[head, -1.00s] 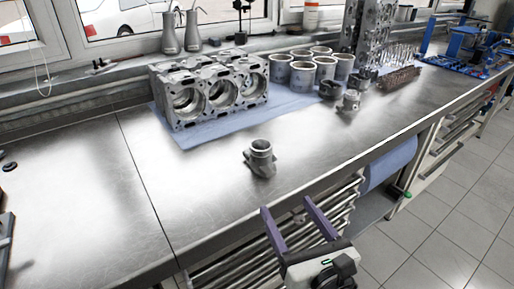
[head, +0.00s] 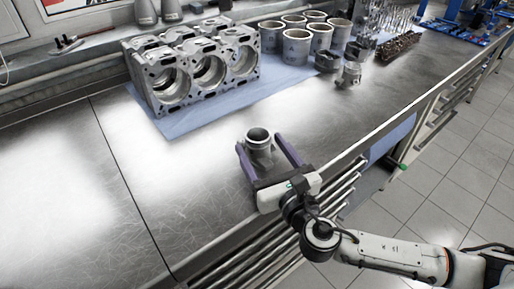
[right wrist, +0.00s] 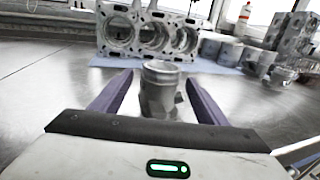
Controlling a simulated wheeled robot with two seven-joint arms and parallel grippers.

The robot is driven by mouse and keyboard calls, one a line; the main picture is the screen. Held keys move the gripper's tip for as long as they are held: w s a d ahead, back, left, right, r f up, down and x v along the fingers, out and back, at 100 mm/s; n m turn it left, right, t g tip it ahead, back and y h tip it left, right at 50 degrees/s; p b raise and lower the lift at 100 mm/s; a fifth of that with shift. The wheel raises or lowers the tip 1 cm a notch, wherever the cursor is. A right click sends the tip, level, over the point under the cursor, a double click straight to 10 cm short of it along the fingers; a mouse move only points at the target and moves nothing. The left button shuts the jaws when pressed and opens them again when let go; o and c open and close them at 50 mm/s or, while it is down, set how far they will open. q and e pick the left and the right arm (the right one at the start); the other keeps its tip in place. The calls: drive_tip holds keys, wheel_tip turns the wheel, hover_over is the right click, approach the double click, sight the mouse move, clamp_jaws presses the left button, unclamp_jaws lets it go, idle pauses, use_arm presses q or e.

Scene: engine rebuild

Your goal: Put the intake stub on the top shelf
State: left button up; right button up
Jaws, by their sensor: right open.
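The intake stub (head: 258,146), a short grey metal pipe with a flanged base, stands upright on the steel bench (head: 80,200) near its front edge. My right gripper (head: 262,146) is open, with its two purple fingers on either side of the stub. In the right wrist view the stub (right wrist: 161,90) stands between the spread fingers (right wrist: 158,92), with a gap visible on each side. My left gripper is not in view. No top shelf can be made out.
An engine block (head: 190,72) sits on a blue mat (head: 180,124) behind the stub. The bench left of the stub is clear.

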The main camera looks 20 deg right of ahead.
drive_tip(key=shift+w+a, duration=0.1)
drive_tip(key=shift+w, duration=1.3)
drive_tip(key=c, duration=1.3)
drive_tip(key=shift+r, duration=0.15)
drive_tip(key=shift+c, duration=0.9)
